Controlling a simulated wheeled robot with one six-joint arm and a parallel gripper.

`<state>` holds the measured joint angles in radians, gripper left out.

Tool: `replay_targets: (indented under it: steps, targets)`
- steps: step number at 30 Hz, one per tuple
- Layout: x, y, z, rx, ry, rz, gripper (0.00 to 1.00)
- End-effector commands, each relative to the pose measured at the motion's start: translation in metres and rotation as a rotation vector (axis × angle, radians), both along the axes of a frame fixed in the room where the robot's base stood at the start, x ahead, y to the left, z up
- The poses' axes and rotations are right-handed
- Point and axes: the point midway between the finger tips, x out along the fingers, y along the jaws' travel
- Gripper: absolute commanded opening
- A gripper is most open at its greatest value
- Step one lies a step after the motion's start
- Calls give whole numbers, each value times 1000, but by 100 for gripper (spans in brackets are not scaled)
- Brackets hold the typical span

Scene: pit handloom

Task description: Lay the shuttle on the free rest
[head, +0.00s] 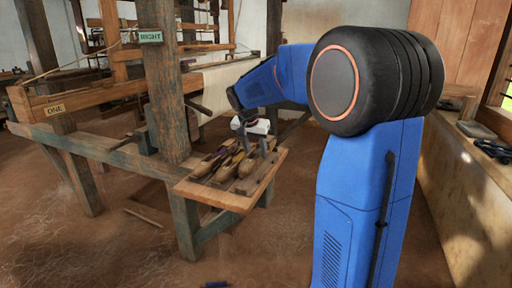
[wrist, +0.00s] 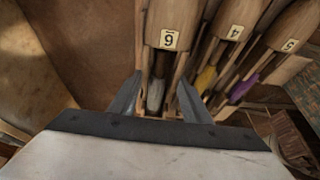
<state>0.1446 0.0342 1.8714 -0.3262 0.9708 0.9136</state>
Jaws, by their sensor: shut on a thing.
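My gripper (wrist: 160,97) is shut on the shuttle numbered 6 (wrist: 172,14), a wooden shuttle with a pale grey bobbin between my two fingers. In the head view my gripper (head: 250,143) is over the slatted wooden shelf (head: 228,200) on the loom's near corner. Shuttle 4 (wrist: 236,20), with yellow thread, and shuttle 5 (wrist: 295,32), with purple thread, lie side by side to the right of shuttle 6 in the wrist view. I cannot tell whether shuttle 6 touches the shelf. Which rest is free is not clear.
A loom post (head: 163,90) with a RIGHT sign (head: 150,37) stands left of the shelf. A beam marked ONE (head: 55,109) runs along the loom. A ledge (head: 462,180) with small dark items lies along the right wall. The floor in front is mostly clear.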

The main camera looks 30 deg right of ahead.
Motion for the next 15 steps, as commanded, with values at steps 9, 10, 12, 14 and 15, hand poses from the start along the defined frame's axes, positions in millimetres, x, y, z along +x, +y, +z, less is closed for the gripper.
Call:
replay_targets:
  steps: [9, 10, 12, 14, 15]
  targets:
    - [0, 0, -20, 0, 0, 1, 14]
    - [0, 0, -22, -1, 1, 1, 14]
    - [0, 0, -27, -1, 1, 1, 14]
    - [0, 0, -30, -1, 0, 1, 14]
    - [0, 0, -33, -1, 0, 1, 14]
